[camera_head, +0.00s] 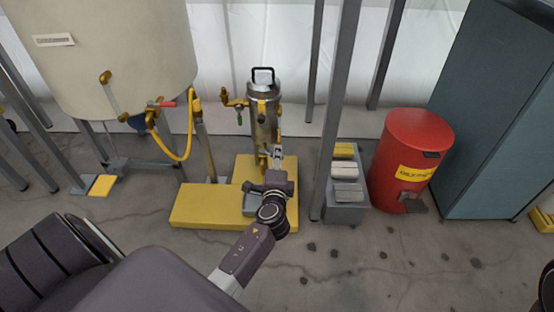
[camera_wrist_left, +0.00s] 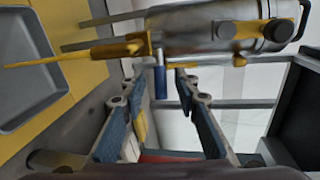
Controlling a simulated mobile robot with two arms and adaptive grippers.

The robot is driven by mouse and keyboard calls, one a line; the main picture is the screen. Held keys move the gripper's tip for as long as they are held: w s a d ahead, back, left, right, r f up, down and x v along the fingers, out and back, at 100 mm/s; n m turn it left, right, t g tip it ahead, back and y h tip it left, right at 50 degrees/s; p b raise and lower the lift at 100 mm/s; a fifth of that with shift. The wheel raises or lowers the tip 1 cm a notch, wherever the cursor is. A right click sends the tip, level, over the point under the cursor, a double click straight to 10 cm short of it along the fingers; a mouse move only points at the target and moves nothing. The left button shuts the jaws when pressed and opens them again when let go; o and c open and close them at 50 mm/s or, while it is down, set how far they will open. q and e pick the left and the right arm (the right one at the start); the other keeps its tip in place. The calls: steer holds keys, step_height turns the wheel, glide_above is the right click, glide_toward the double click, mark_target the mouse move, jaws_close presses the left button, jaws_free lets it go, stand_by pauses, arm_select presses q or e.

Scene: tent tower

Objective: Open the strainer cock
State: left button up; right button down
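The strainer (camera_head: 263,112) is a steel cylinder with a black top handle, standing upright on a yellow base. My left gripper (camera_head: 277,152) is in front of its lower part and hides some of it. In the left wrist view the strainer (camera_wrist_left: 205,24) lies across the top. A small cock lever with a blue grip (camera_wrist_left: 160,84) sticks out from a brass fitting (camera_wrist_left: 134,46) there. My left gripper (camera_wrist_left: 160,76) is open, its fingers either side of the blue grip with visible gaps. My right gripper is not in view.
A cream tank (camera_head: 110,50) with a red-handled valve (camera_head: 166,104) and yellow hose (camera_head: 190,125) stands left. A grey post (camera_head: 338,100), a grey box (camera_head: 345,213) and a red bin (camera_head: 408,150) stand right.

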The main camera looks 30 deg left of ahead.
arm_select(q)
steer(key=shift+w+a, duration=0.25)
steer(key=shift+w, duration=0.15)
steer(key=shift+c, duration=0.7)
steer(key=shift+f, duration=0.1)
jaws_close()
